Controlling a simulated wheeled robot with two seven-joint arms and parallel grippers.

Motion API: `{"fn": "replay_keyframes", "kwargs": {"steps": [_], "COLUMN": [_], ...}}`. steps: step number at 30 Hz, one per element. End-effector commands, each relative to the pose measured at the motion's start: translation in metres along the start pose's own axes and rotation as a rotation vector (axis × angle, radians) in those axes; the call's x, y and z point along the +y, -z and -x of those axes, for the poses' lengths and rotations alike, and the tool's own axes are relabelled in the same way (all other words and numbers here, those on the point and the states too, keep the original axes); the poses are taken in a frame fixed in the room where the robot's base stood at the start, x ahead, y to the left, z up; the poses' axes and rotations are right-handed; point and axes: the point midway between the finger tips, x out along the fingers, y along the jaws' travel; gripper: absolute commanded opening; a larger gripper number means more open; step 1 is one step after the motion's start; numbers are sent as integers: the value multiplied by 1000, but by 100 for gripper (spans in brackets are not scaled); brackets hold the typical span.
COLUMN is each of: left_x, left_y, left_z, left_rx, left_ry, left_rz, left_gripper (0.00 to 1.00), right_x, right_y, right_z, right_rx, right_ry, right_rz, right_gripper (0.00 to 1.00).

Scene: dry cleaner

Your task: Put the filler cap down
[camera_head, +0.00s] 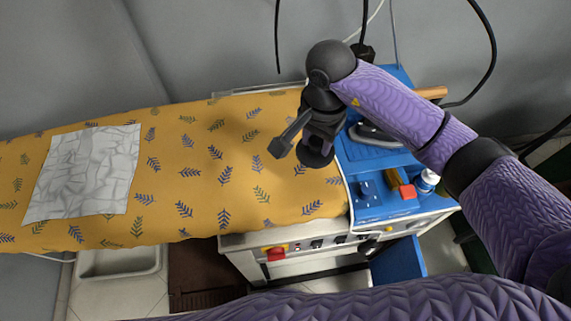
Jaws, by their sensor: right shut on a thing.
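My right gripper (318,138) hangs over the right end of the yellow leaf-patterned ironing board (200,185), close to the blue tray (372,208). It is shut on a dark, rounded thing, which I take to be the filler cap (316,157). The gripper and arm above it hide much of it. Its dark colour blends with the fingers. I cannot tell whether it touches the board cover. My left gripper is not in view.
A crumpled white cloth (85,172) lies on the board's left part. The blue tray holds an iron (374,134), a red block (407,191) and a white bottle (427,181). Below is a white machine front with a red switch (275,254). The board's middle is clear.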

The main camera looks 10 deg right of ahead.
Motion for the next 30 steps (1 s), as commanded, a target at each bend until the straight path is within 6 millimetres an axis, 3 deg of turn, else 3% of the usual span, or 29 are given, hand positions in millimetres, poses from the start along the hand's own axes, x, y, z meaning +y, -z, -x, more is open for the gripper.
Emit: {"fn": "replay_keyframes", "kwargs": {"steps": [4,14,24,25,30], "left_x": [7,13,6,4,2], "left_y": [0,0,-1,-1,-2], "left_z": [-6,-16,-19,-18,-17], "left_rx": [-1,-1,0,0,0], "left_ry": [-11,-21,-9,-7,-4], "left_rz": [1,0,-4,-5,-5], "left_gripper": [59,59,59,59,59], "right_x": [1,1,1,1,1], "right_y": [-3,-2,-1,-1,-1], "right_z": [-40,-96,-101,-100,-100], "right_rx": [-6,-3,0,0,0], "right_ry": [-5,-3,-2,-1,-2], "right_rz": [-3,-1,1,0,0], "right_gripper": [0,0,0,46,77]}}
